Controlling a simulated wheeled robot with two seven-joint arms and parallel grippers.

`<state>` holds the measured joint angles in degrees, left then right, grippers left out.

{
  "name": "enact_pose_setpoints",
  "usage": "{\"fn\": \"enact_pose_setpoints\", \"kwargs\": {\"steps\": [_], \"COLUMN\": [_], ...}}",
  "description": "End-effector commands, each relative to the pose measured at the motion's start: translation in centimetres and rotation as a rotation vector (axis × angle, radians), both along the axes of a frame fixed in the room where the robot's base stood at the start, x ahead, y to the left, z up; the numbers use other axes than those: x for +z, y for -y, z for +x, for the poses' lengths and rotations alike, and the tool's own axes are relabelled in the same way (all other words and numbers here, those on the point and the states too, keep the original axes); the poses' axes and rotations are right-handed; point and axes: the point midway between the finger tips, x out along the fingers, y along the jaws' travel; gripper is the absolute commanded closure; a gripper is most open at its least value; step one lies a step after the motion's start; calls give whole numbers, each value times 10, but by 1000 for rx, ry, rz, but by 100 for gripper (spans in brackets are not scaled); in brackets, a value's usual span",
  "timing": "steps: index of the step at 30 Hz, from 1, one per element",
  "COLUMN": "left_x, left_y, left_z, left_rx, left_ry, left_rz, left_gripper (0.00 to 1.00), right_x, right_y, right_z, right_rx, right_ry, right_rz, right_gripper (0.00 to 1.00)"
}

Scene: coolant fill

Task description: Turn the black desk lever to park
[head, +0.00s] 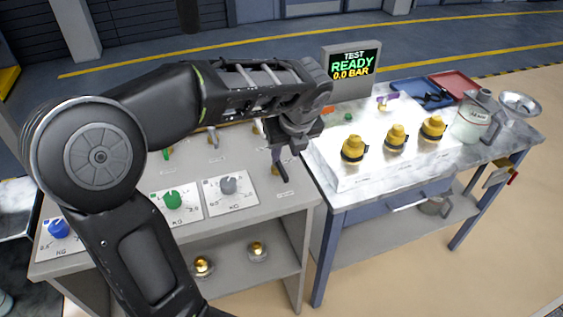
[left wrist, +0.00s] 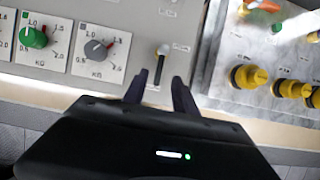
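The black desk lever (left wrist: 160,66) stands on the grey desk panel, just right of the grey KG dial in the left wrist view. It has a dark stem and a pale upper end. My left gripper (left wrist: 160,79) is open, with its two dark fingers apart on either side of the lever's lower part. I cannot tell whether either finger touches it. In the head view my left gripper (head: 281,163) points down at the desk's right edge and largely hides the lever. The park marking is not readable. My right gripper is in neither view.
A green dial (head: 173,200) and a grey dial (head: 228,186) sit close left of the gripper, with a blue dial (head: 57,229) farther left. On the right, yellow-capped fittings (head: 396,137) stand on a white block. A screen (head: 351,68) reads TEST READY 0.0 BAR.

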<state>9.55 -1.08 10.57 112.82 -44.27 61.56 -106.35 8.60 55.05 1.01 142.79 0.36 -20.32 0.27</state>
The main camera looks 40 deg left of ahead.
Motion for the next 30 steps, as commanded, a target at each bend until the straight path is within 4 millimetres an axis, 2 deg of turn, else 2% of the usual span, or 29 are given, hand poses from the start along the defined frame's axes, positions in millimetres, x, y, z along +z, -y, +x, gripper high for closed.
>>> {"fn": "enact_pose_setpoints", "kwargs": {"steps": [13,24,30], "left_x": [-7,-55,-71], "left_y": [-2,-19,-24], "left_z": [1,12,16], "left_rx": [-3,-1,-1], "left_ry": [-5,-7,-3], "left_rz": [1,0,0], "left_gripper": [66,66,66], "right_x": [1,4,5], "right_y": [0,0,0], "right_z": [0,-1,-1], "right_rx": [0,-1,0], "right_ry": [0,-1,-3], "right_rz": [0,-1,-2], "right_gripper": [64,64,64]}}
